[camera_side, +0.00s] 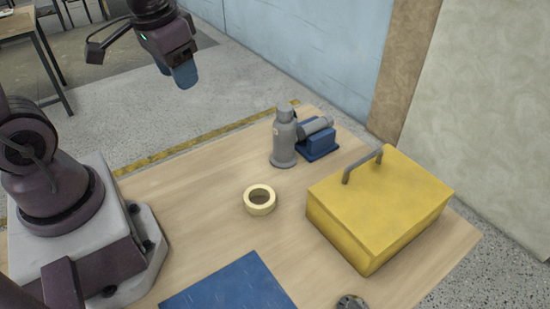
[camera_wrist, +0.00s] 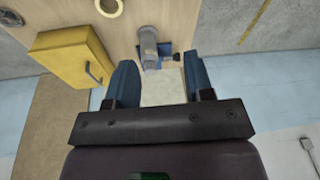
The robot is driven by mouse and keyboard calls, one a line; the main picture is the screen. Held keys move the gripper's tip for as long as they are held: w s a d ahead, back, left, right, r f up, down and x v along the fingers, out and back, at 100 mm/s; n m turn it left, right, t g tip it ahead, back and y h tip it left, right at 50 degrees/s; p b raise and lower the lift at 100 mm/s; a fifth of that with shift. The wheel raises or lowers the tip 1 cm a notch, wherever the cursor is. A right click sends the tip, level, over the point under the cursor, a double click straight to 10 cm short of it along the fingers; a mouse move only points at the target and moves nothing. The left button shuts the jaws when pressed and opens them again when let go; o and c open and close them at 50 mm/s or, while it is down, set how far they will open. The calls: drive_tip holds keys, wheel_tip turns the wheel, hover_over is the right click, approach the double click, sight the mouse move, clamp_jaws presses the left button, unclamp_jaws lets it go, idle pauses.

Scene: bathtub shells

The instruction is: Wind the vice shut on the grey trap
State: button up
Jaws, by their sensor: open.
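The grey trap (camera_side: 284,142) stands upright near the far edge of the table, with a side pipe (camera_side: 316,126) reaching right over the blue vice (camera_side: 318,147). Whether the pipe touches the vice jaws cannot be told. In the wrist view the trap (camera_wrist: 149,46) shows ahead of the fingers, with blue parts of the vice (camera_wrist: 165,48) beside it and a small dark knob-like part (camera_wrist: 178,57) at its right. My gripper (camera_side: 184,78) is high, left of the trap and well clear of it. Its two blue fingers (camera_wrist: 160,62) are apart, with nothing between them.
A yellow toolbox (camera_side: 380,210) with a grey handle stands at the table's right. A cream tape roll (camera_side: 260,209) lies mid-table. A blue mat (camera_side: 230,287) and a dark round part (camera_side: 351,301) lie at the front. A blue wall (camera_side: 300,45) rises behind.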

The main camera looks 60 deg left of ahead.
drive_tip(key=s+d+r+m+t, duration=0.1)
drive_tip(key=s+d+r+t, duration=0.25)
drive_tip(key=d+r, duration=0.2)
drive_tip(key=w+a+f+g, duration=0.2)
drive_tip(key=w+a+f, duration=0.35)
drive_tip(key=w, duration=0.55)
drive_tip(key=w+a+f+g+h, duration=0.15)
drive_tip(key=w+a+f, duration=0.35)
drive_tip(key=w, duration=0.7)
drive_tip(key=w+a+f+g+y, duration=0.15)
drive_tip(key=w+a+f, duration=0.25)
drive_tip(key=w+f, duration=0.5)
drive_tip(key=shift+m+g+h, duration=0.3)
drive_tip(key=shift+g+h, duration=0.05)
drive_tip(key=shift+h, duration=0.15)
drive_tip(key=f, duration=0.3)
drive_tip(key=w+f, duration=0.1)
drive_tip(key=f, duration=0.3)
drive_tip(key=w+f, duration=0.1)
drive_tip(key=f, duration=0.3)
drive_tip(key=shift+d, duration=0.15)
drive_tip(key=c, duration=0.7)
